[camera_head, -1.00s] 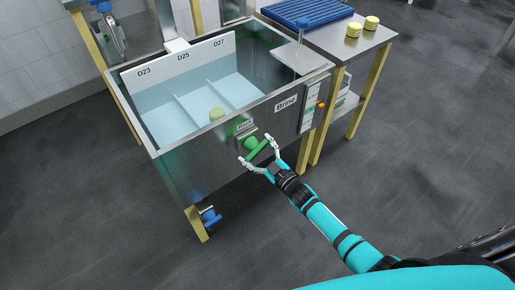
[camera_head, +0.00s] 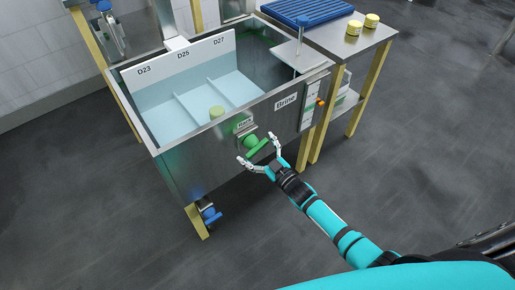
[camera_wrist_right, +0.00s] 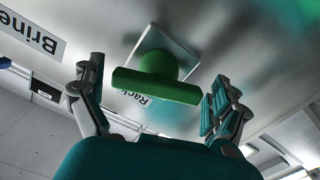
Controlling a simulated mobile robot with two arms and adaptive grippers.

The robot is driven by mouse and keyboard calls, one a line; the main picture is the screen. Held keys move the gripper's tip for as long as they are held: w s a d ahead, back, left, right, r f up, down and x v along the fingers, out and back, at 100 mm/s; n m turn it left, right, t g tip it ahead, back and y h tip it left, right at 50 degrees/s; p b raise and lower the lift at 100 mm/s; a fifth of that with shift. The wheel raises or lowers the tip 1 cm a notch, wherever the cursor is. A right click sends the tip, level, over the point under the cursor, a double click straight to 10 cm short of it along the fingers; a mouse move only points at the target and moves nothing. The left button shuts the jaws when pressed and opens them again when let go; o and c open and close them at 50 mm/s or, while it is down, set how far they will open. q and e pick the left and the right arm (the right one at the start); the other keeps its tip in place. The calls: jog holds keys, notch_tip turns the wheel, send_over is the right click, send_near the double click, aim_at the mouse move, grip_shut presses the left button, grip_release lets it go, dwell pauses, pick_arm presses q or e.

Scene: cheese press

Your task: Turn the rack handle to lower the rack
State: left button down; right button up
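The green rack handle (camera_head: 257,147) is a T-shaped knob on the front wall of the brine tank (camera_head: 185,172), below the "Rack" label (camera_head: 244,125). Its crossbar is tilted in the head view. My right gripper (camera_head: 259,149) is open, with one finger near each end of the crossbar. The right wrist view shows the handle (camera_wrist_right: 158,85) between the spread fingers, with a gap at the left finger; the right finger is very close to the bar, and contact there is unclear. The rack (camera_head: 205,95) with blue-white compartments sits inside the tank. My left gripper is not in view.
A yellow round piece (camera_head: 216,112) is in the tank. A side table (camera_head: 375,38) holds a blue grid tray (camera_head: 305,11) and two yellow pots (camera_head: 354,28). A control panel (camera_head: 310,108) is right of the handle. The floor in front is clear.

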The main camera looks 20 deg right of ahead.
jog(key=shift+s, duration=0.1)
jog(key=v, duration=1.1)
jog(key=shift+s+d, duration=0.15)
jog(key=shift+s, duration=0.25)
jog(key=shift+r, duration=0.1)
